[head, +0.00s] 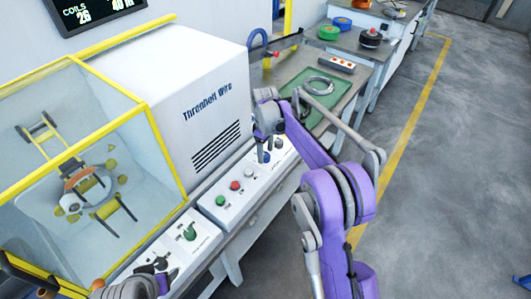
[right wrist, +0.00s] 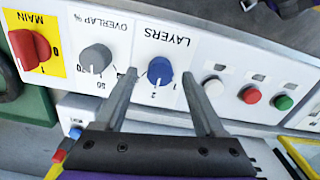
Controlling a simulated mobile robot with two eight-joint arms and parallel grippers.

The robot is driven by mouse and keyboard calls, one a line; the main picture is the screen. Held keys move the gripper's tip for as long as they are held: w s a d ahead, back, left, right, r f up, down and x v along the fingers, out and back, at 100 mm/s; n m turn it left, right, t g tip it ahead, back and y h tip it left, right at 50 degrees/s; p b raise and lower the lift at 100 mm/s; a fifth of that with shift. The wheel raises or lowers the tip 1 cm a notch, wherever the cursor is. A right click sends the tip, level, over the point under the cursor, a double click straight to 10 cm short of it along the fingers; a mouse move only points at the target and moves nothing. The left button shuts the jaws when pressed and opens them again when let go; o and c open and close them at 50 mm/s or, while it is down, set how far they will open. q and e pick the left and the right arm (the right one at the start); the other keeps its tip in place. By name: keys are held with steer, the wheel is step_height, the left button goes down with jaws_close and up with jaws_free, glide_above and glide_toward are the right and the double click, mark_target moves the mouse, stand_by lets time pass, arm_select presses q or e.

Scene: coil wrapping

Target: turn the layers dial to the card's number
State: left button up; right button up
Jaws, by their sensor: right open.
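The blue layers dial (right wrist: 160,71) sits on a white panel, seen upside down in the right wrist view. The numbers 2 and 1 are printed by its rim, and its pale mark seems to lie near the 2. My right gripper (right wrist: 165,95) is open, with one finger on each side of the dial; I cannot tell whether they touch it. In the head view my right gripper (head: 263,153) points down at the panel and largely hides the dial. My left gripper (head: 158,280) is partly in view at the lower left, its jaws unclear. I see no readable card.
Beside the dial are a grey overlap knob (right wrist: 96,58), a red main switch (right wrist: 30,49), and white, red (right wrist: 251,94) and green (right wrist: 283,102) buttons. A yellow-framed guard (head: 150,110) and white cabinet (head: 185,75) stand behind. A green mat (head: 305,104) holds a wire coil (head: 319,85).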

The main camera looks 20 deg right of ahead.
steer(key=shift+f, duration=0.5)
jaws_close()
steer(key=m, duration=0.6)
steer(key=shift+b, duration=0.4)
steer(key=m, duration=0.5)
steer(key=shift+m, duration=0.4)
